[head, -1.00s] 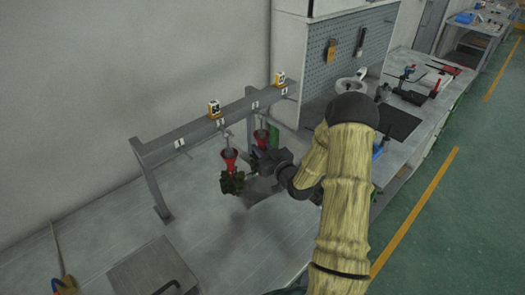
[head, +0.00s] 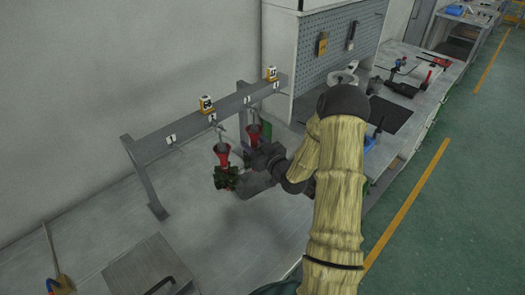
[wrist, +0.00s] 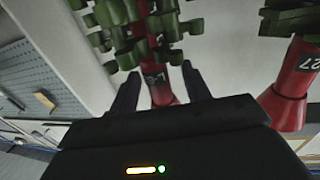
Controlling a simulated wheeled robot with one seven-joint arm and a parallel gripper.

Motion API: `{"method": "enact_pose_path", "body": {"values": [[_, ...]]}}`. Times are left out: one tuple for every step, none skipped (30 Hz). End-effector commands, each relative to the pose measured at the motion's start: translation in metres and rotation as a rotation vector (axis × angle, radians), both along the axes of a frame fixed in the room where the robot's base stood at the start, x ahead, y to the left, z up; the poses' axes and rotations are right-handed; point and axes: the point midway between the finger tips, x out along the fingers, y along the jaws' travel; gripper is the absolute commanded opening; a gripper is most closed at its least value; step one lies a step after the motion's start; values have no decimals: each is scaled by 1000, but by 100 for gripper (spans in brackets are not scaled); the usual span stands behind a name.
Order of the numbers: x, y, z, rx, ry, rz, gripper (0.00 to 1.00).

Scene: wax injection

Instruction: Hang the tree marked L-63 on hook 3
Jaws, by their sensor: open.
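Two wax trees with red cups and green pieces hang from the rack. The right tree (head: 253,133) is partly behind my gripper (head: 258,160) in the head view; the left tree (head: 221,155) hangs nearer the camera. In the wrist view, my gripper (wrist: 160,90) is open, with one finger on each side of a red cup (wrist: 160,85). Its dark label begins with "L"; the rest is unreadable. I cannot tell whether the fingers touch it. The other tree's cup (wrist: 292,90), marked "27", stands to the right there.
The bench before the rack is mostly clear. A flat grey plate (head: 145,270) lies at front left, and a pegboard (head: 340,45) stands behind.

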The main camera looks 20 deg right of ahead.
Motion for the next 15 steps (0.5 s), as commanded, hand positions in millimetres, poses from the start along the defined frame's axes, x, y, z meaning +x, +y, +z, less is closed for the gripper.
{"method": "enact_pose_path", "body": {"values": [[-3, -2, -1, 0, 1, -2, 47], [-5, -3, -1, -1, 1, -3, 47], [-9, -4, -1, -1, 1, -3, 47], [-13, -5, -2, -1, 1, -3, 47], [-17, -6, -2, -1, 2, -4, 47], [-23, -8, -2, -1, 1, -4, 47], [-28, -8, -3, 0, 2, -4, 47], [-33, -10, -3, -1, 2, -5, 47], [-41, -12, -3, -1, 1, -4, 47], [-47, -13, -3, 0, 1, -4, 47], [-53, -14, -3, 0, 2, -4, 47], [-61, -16, -3, -1, 1, -5, 47], [-67, -18, -3, -2, 1, -5, 47], [-73, -19, -4, -1, 2, -5, 47], [-80, -20, -3, -1, 1, -4, 47]]}}
